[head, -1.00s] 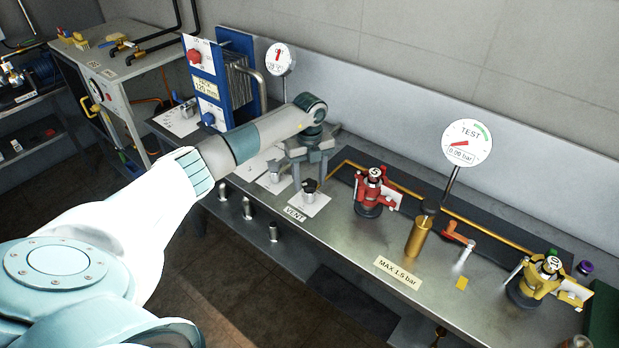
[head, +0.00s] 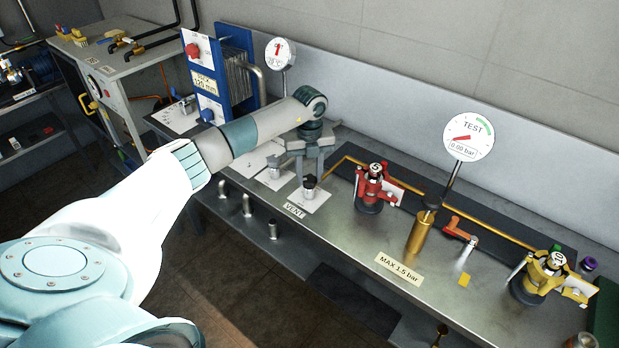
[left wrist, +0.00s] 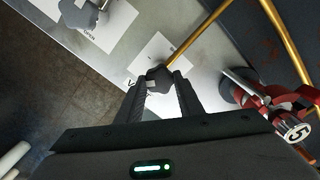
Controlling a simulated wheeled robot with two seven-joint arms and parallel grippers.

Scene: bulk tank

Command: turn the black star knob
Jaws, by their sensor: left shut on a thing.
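The black star knob (head: 309,179) sits on a small metal valve at the white plate by the VENT label. It also shows in the left wrist view (left wrist: 159,77), between the fingertips. My left gripper (head: 308,170) reaches down on it from above, its fingers on either side of the knob. In the left wrist view the left gripper (left wrist: 159,86) is shut on the knob. The fingers hide part of the knob's sides. My right gripper is not in view.
A red clamp-like fitting (head: 372,188) marked 5 stands close to the right of the knob. Beyond it are a brass cylinder (head: 421,232), an orange-handled valve (head: 463,229) and a yellow fitting (head: 542,277). The TEST gauge (head: 470,137) reads 0.00 bar. A blue plate pack (head: 238,65) stands behind my arm.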

